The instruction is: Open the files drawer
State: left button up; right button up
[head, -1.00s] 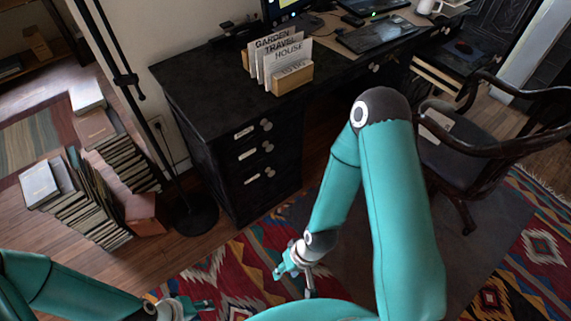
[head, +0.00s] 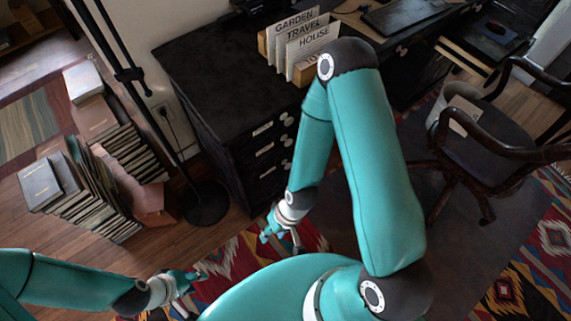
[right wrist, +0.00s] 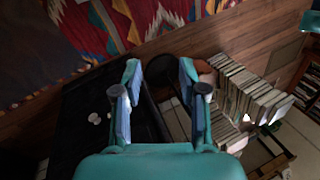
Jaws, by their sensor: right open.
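The black desk (head: 215,95) has a stack of three drawers on its front, each with a pale label and a round knob. The top drawer's label (head: 263,129) and knob (head: 287,118) show in the head view; the label texts are too small to read, so I cannot tell which is the files drawer. The drawers look shut. My right gripper (head: 282,238) is open and empty, low in front of the drawer stack and apart from it. In the right wrist view its fingers (right wrist: 159,82) are spread, with pale knobs (right wrist: 95,118) to their left. My left gripper (head: 190,283) hangs low at the left, its jaws unclear.
A floor lamp base (head: 203,203) stands left of the desk, near stacks of books (head: 95,200). A dark wooden chair (head: 490,160) stands at the right. A card holder (head: 305,68) is on the desk. Patterned rugs cover the floor.

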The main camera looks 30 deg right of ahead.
jog(key=o, duration=0.4)
jog(key=shift+w+f, duration=0.1)
jog(key=shift+f, duration=0.1)
jog(key=w+d+f+n+t+b, duration=0.1)
jog(key=w+d+f+t+b, duration=0.2)
jog(key=f+b, duration=0.5)
jog(key=shift+w+d+f+b, duration=0.35)
jog(key=shift+w+d+f, duration=0.15)
jog(key=shift+w, duration=0.55)
jog(key=n+t+h+b, duration=0.45)
jog(key=t+b, duration=0.55)
jog(key=b, duration=1)
send_near(288, 167)
jog(key=b+x, duration=0.2)
jog(key=x, duration=0.8)
jog(key=shift+w+d+f+b, duration=0.1)
jog(key=shift+w+f+b, duration=0.05)
jog(key=shift+b, duration=0.25)
jog(key=shift+c, duration=0.3)
grip_shut()
